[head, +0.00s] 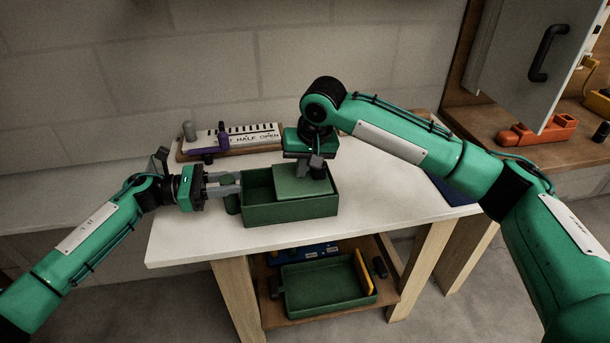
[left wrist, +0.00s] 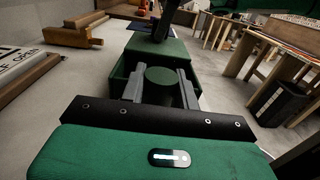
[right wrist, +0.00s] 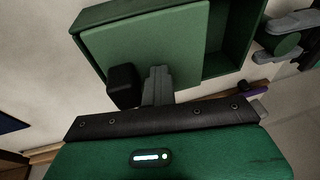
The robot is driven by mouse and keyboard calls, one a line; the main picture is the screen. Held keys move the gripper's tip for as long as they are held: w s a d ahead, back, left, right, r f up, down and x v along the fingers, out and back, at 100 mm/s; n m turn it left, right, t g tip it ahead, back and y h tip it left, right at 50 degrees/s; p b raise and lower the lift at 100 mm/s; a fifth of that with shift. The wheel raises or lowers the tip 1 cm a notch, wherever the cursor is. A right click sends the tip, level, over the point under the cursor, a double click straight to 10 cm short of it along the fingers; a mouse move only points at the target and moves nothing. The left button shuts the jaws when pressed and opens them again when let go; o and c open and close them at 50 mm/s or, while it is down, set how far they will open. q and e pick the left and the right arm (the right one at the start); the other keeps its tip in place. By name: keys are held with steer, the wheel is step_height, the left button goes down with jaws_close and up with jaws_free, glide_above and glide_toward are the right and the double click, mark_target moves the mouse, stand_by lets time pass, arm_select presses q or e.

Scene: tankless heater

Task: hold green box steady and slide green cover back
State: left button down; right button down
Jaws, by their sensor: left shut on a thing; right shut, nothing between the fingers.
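The green box (head: 290,212) stands on the white table, its left part open and its right part under the green cover (head: 300,180). The cover also shows in the right wrist view (right wrist: 160,40), with a black knob (right wrist: 123,88) on it. My left gripper (head: 232,186) is shut on the box's round green handle (left wrist: 165,78) at its left side. My right gripper (head: 318,170) is shut and empty over the cover. Its closed fingertips (right wrist: 158,75) are beside the black knob; whether they touch it or the cover, I cannot tell.
A panel (head: 235,141) with a purple part and a "HALF OPEN" label lies behind the box. A green tray (head: 325,290) is on the shelf below. An orange object (head: 540,130) and a grey door (head: 525,60) are at right. The table front (head: 195,240) is clear.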

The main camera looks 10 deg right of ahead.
steer(key=shift+s+d+f, duration=0.1)
steer(key=shift+d+f, duration=0.15)
steer(key=shift+d, duration=0.35)
steer(key=shift+a, duration=0.65)
steer(key=shift+r, duration=3.7)
steer(key=shift+a+f, duration=0.2)
steer(key=shift+f, duration=1.6)
steer(key=shift+a+f, duration=0.15)
steer(key=shift+f, duration=1.6)
steer(key=shift+f, duration=0.15)
steer(key=shift+d, duration=0.15)
